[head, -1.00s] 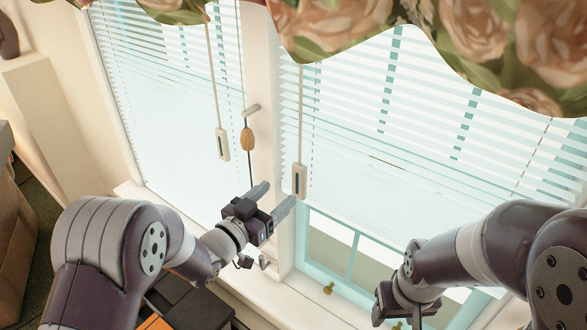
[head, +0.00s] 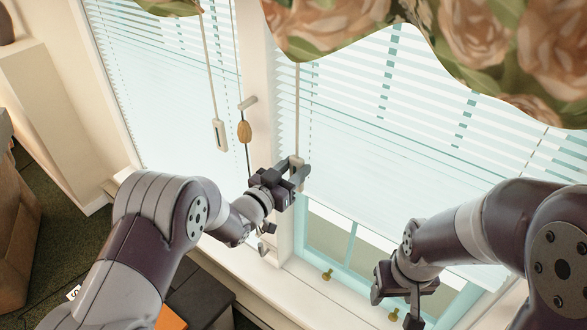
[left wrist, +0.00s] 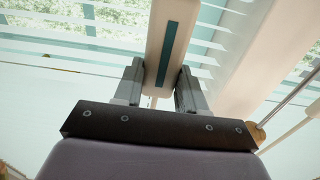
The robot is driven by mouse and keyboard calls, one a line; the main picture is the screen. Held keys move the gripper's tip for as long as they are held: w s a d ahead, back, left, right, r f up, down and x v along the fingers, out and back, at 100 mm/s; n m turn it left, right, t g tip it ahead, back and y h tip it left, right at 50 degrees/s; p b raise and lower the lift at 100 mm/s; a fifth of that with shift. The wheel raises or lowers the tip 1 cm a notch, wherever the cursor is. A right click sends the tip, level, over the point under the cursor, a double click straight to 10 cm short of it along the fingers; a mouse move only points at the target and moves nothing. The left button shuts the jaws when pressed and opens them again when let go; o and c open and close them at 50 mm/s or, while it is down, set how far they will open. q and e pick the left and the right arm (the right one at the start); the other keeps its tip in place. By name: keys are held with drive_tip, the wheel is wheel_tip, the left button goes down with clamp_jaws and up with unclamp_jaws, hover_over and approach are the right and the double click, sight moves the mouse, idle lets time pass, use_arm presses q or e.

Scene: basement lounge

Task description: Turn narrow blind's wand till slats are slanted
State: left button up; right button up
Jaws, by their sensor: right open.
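The narrow blind (head: 165,100) hangs at the left, its thin slats showing as fine lines. A pale wand with a blocky handle (head: 219,135) hangs before it, apart from my grippers. A second pale wand (head: 297,110) hangs at the left edge of the wide blind (head: 400,150). My left gripper (head: 293,171) is at this second wand's lower end. In the left wrist view its fingers (left wrist: 160,90) closely flank the pale handle (left wrist: 172,45) with a blue-grey strip, and look shut on it. My right gripper (head: 399,312) is open and empty at lower right.
Floral fabric (head: 340,25) hangs across the top. The white sill (head: 270,282) runs below, with brass knobs (head: 327,275) near the window frame. Dark boxes (head: 200,297) stand below my left arm.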

use_arm(q)
drive_tip(key=shift+d+n+y+b, duration=0.1)
drive_tip(key=shift+n+y+b, duration=0.25)
drive_tip(key=shift+b, duration=0.3)
drive_tip(key=n+t+y+b, duration=0.2)
drive_tip(key=y+b, duration=0.1)
drive_tip(key=n+y+b, duration=0.1)
drive_tip(key=y, duration=0.1)
drive_tip(key=shift+s+d+f+t+b, duration=0.15)
drive_tip(key=shift+d+t+b, duration=0.1)
drive_tip(key=shift+t+b, duration=0.15)
drive_tip(key=shift+n+y+b, duration=0.4)
drive_tip(key=shift+n+y, duration=0.35)
drive_tip(key=shift+y, duration=0.1)
drive_tip(key=shift+d+r+n+t+y, duration=0.15)
drive_tip(key=shift+n+y, duration=0.25)
drive_tip(key=shift+y, duration=0.25)
drive_tip(key=shift+a+r+n+t+y, duration=0.15)
drive_tip(key=shift+n+y, duration=0.25)
drive_tip(key=shift+y, duration=0.25)
drive_tip(key=shift+d+b, duration=0.1)
drive_tip(key=shift+b, duration=0.2)
drive_tip(key=shift+r, duration=0.1)
